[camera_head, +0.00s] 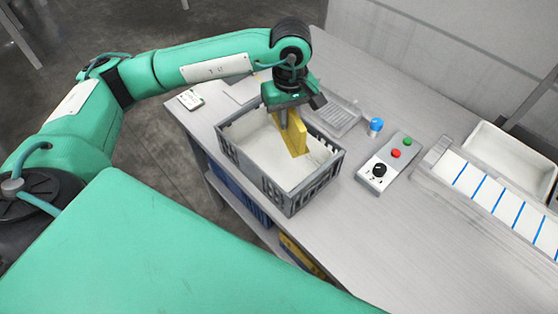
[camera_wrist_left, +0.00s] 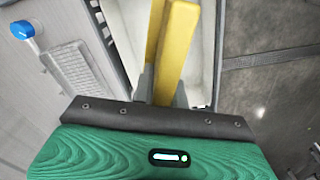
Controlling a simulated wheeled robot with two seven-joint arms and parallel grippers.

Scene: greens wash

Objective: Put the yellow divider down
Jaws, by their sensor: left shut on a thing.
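The yellow divider (camera_head: 297,134) is upright inside the grey crate (camera_head: 290,203), towards its right part. My left gripper (camera_head: 284,117) is above the crate, shut on the top of the divider. In the left wrist view the divider (camera_wrist_left: 176,50) runs away from between my finger tips, with the crate's pale inside (camera_wrist_left: 135,30) around it. I cannot tell whether the divider's lower edge touches the crate's floor. My right gripper is not in view.
A grey drainer tray (camera_head: 340,116), a blue-capped item (camera_head: 375,126) and a control box (camera_head: 388,163) stand right of the crate. A white bin (camera_head: 508,155) and a blue-striped belt (camera_head: 495,192) are further right. The front table surface is clear.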

